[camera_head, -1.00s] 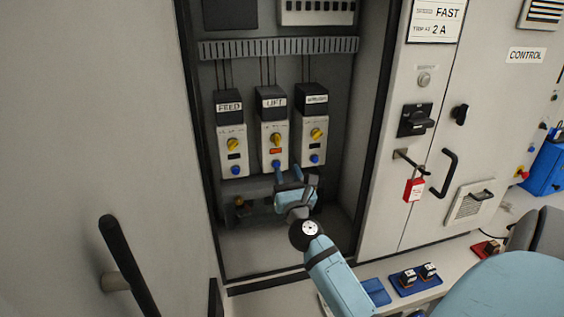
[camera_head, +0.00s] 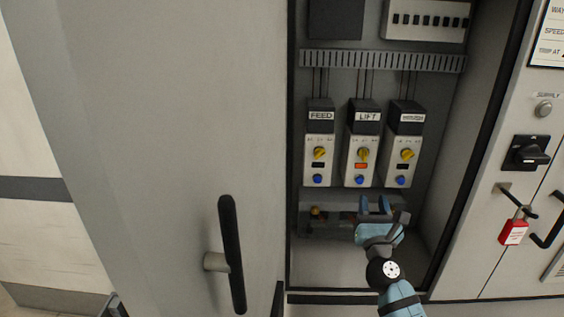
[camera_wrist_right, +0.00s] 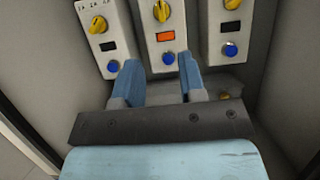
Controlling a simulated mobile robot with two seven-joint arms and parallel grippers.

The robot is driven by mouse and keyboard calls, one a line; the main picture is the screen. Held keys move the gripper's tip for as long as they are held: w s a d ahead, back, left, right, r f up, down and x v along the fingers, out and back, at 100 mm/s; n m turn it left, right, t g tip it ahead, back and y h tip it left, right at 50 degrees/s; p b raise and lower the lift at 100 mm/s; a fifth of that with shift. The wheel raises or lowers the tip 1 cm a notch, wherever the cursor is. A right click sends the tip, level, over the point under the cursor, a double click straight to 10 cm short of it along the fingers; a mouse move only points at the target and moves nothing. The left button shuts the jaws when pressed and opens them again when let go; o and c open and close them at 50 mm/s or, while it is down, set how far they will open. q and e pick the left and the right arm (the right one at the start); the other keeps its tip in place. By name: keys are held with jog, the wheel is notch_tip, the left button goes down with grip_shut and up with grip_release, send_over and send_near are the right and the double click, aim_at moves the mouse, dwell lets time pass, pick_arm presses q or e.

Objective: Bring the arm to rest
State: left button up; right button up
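My right gripper (camera_head: 375,205) is inside the open cabinet, just below and in front of the LIFT unit (camera_head: 361,147). Its two blue fingers are apart with nothing between them. They also show in the right wrist view (camera_wrist_right: 158,72), below the blue button (camera_wrist_right: 168,58) of the LIFT unit, with no clear contact. The LIFT unit's window (camera_head: 361,166) is orange. The FEED unit (camera_head: 319,143) on the left and a third unit (camera_head: 406,145) on the right have dark windows. All three have yellow knobs. My left gripper is out of view.
The open cabinet door with a black handle (camera_head: 231,255) stands at the left. A panel with a black rotary switch (camera_head: 527,153) and a red padlock (camera_head: 513,232) is at the right. A rail with small parts (camera_head: 316,213) runs low behind my gripper. The cabinet floor is clear.

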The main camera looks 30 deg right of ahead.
jog(key=s+a+f+n+g+y+p, duration=0.1)
jog(key=s+a+f+n+y+p, duration=0.1)
jog(key=a+f+n+y, duration=0.5)
jog(key=s+a+f+n+y+p, duration=0.15)
jog(key=a+n, duration=0.25)
jog(key=n, duration=0.7)
jog(key=s+a+f+n+g+y+p, duration=0.1)
jog(key=a+f+n+y+p, duration=0.15)
jog(key=a+n+y, duration=0.5)
jog(key=s+a+f+n+g+h+p, duration=0.1)
jog(key=s+a+f+n+g, duration=0.2)
jog(key=s+f+n, duration=0.4)
jog(key=s+a+f+n+g+p, duration=0.1)
jog(key=s+a+f+n+g, duration=0.2)
jog(key=n, duration=0.9)
jog(key=s+a+f, duration=0.1)
jog(key=s+f, duration=0.2)
jog(key=s, duration=0.1)
jog(key=shift+a+f+g+h, duration=0.35)
jog(key=shift+f+g+h, duration=0.05)
